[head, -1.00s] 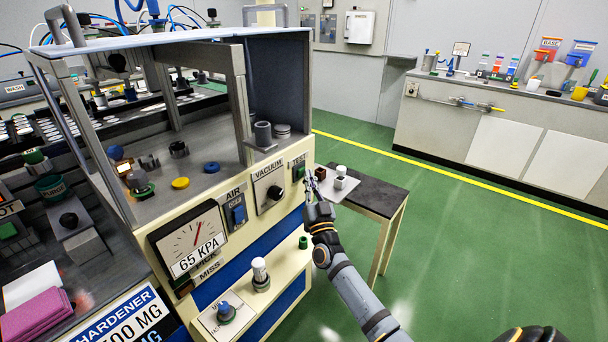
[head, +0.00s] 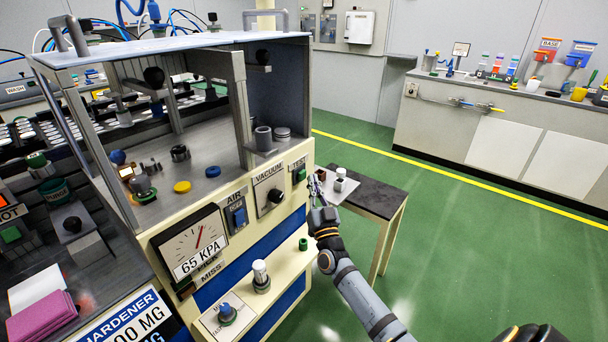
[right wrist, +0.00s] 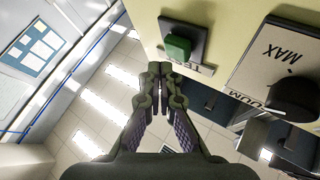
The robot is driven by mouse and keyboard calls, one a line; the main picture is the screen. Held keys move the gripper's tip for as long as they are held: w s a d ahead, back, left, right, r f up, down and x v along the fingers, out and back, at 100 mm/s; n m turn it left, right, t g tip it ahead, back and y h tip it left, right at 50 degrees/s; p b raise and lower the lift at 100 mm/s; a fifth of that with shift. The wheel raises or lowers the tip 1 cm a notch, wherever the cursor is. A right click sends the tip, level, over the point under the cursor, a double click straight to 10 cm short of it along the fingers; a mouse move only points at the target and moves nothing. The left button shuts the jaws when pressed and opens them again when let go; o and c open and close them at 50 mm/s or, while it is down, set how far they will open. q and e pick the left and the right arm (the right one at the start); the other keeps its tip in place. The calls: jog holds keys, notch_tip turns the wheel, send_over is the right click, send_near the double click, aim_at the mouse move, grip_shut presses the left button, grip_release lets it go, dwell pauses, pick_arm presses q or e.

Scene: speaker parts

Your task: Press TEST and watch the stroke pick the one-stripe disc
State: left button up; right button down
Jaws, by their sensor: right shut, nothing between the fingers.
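The green TEST button (head: 301,175) is on the front panel of the cream machine, at its right end; it also shows in the right wrist view (right wrist: 178,48). My right gripper (head: 314,182) is shut and empty just right of the button; in the wrist view its fingertips (right wrist: 159,68) are apart from it. Inside the machine a pick head with a black knob (head: 154,77) hangs above the deck. I cannot make out stripes on any disc. My left gripper is out of view.
The gauge (head: 193,244) reads 65 KPA. The VACUUM knob (head: 275,195) and AIR switch (head: 238,215) are left of TEST. A small dark table (head: 370,193) with a white tray stands close behind my right gripper. Green floor at the right is clear.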

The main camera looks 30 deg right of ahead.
jog(key=s+p, duration=0.1)
jog(key=s+d+p, duration=0.1)
jog(key=s, duration=0.1)
jog(key=s+d+p, duration=0.1)
jog(key=shift+s, duration=0.3)
dwell(0.3)
dwell(0.6)
